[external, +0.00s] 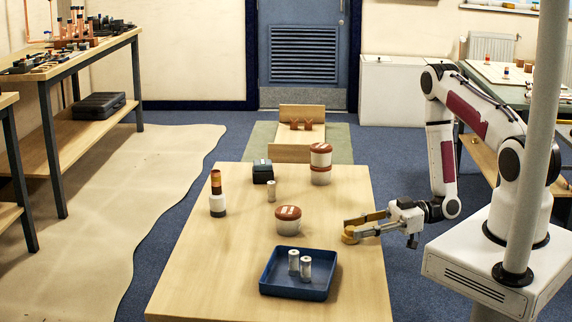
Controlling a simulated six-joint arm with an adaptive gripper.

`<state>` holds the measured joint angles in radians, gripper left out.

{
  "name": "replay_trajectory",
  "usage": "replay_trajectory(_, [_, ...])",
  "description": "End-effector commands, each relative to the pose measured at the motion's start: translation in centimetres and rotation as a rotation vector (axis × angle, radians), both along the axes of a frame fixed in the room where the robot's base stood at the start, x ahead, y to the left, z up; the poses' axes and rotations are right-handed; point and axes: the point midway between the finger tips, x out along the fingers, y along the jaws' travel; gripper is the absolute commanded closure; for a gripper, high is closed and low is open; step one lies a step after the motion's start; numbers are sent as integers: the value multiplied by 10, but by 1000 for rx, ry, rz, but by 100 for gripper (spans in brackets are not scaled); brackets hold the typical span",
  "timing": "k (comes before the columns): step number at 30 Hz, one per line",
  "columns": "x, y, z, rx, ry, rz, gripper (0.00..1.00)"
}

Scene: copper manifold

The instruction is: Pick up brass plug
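The brass plug (350,236) is a small, round, yellow-gold piece near the right edge of the wooden table. My gripper (352,229) reaches in low from the right, its two fingers pointing left and spread apart. The plug is at the fingertips. It is too small to tell whether both fingers touch it or whether it is lifted off the table.
A blue tray (267,284) with two silver cylinders (305,267) stands in front. A red-lidded jar (288,221), stacked jars (320,166), a small silver cylinder (271,191), a dark box (263,171) and a banded stack (217,196) stand around. The table's front left is clear.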

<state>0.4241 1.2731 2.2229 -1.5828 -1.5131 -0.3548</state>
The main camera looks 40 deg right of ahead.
Motion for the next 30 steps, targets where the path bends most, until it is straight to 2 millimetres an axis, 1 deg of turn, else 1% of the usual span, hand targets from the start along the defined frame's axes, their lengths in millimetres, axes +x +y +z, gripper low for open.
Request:
replay_trajectory(1, [0,0,0,0,0,0,84])
replay_trajectory(2, [0,0,0,0,0,0,91])
replay_trajectory(3, [0,0,0,0,0,0,92])
replay_trajectory(17, [0,0,3,0,-1,0,92])
replay_trajectory(23, [0,0,13,0,-1,0,92])
replay_trajectory(30, [0,0,35,-1,-2,0,92])
